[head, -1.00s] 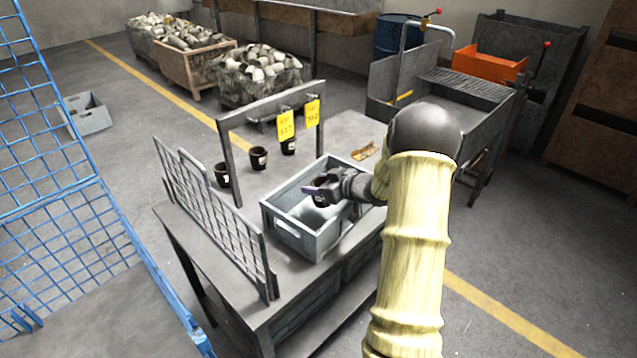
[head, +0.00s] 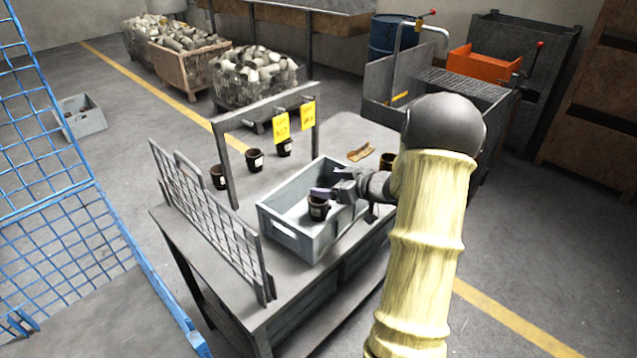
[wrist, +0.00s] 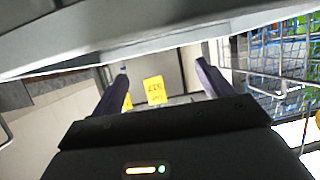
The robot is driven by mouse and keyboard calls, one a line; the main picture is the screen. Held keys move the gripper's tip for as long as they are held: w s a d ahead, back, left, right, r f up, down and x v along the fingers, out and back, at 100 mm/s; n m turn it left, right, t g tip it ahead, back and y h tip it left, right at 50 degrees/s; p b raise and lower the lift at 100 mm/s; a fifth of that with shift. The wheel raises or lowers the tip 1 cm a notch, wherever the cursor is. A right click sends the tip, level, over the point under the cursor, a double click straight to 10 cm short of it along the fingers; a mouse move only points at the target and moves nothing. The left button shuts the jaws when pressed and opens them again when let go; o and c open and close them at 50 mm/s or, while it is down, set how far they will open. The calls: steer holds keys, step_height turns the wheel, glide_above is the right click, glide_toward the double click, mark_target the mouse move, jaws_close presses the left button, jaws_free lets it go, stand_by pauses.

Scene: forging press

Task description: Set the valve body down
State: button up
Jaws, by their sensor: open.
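A dark, cup-shaped valve body (head: 318,209) with a pale label stands in the grey crate (head: 283,234) on the workbench. It looks upright, close to the crate's middle. My gripper (head: 325,192) is open, just above and right of the valve body's rim; whether a finger still touches it cannot be told. In the wrist view, my gripper's two dark purple fingers (wrist: 164,80) are spread apart with nothing between them, and a grey edge crosses the top. The valve body is not recognisable there.
Several similar dark cups, one of them here (head: 254,160), stand behind the crate near a frame with yellow tags (head: 281,128). A wire rack (head: 212,215) stands along the bench's left edge.

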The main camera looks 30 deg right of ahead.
steer(key=v, duration=0.6)
steer(key=shift+a, duration=0.1)
stand_by(0.3)
steer(key=shift+w+a, duration=0.15)
steer(key=shift+w, duration=0.1)
steer(key=a+m+g+h, duration=0.2)
steer(key=a+m+h, duration=0.1)
steer(key=a+h, duration=0.35)
steer(key=s+a+f+m+g, duration=0.2)
steer(key=s+a+g, duration=0.5)
steer(key=s+a, duration=0.8)
steer(key=s+f, duration=0.1)
steer(key=s, duration=0.3)
steer(key=shift+f+y, duration=0.2)
steer(key=shift+y, duration=0.15)
